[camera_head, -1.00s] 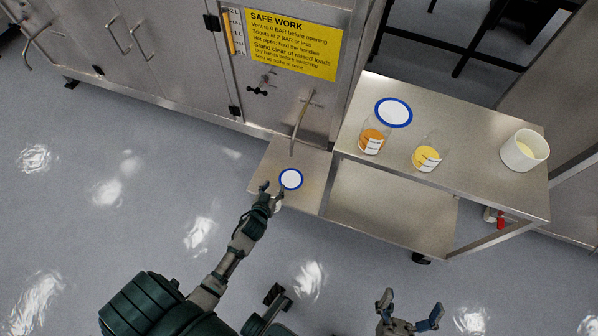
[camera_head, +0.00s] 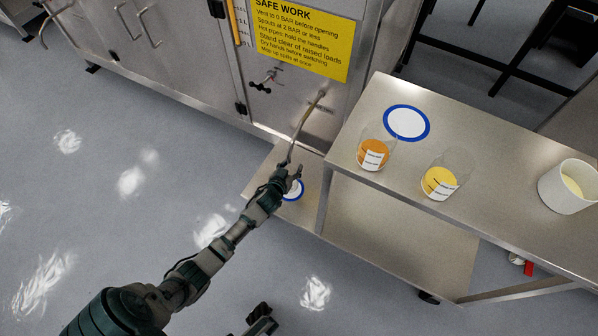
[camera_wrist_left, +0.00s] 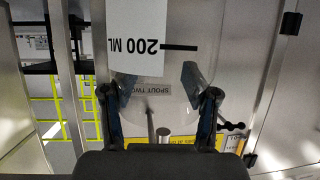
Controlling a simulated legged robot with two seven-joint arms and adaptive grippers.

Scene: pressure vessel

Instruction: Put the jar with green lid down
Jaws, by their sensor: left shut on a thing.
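My left gripper (camera_head: 290,180) is shut on a clear glass container (camera_wrist_left: 203,50) with a white "200 ML" label, which shows between its fingers in the left wrist view. In the head view, the gripper is over the low plate (camera_head: 262,180) below the spout pipe (camera_head: 304,128). It partly covers a white disc with a blue rim (camera_head: 294,193) there. The held container is hard to make out in the head view. I see no green lid in any view.
A steel table (camera_head: 345,140) at the right holds a larger blue-rimmed disc (camera_head: 407,123), a glass of orange liquid (camera_head: 373,156), a glass of yellow liquid (camera_head: 439,183) and a white pot (camera_head: 566,188). The steel cabinet (camera_head: 180,65) stands behind. The floor at the left is clear.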

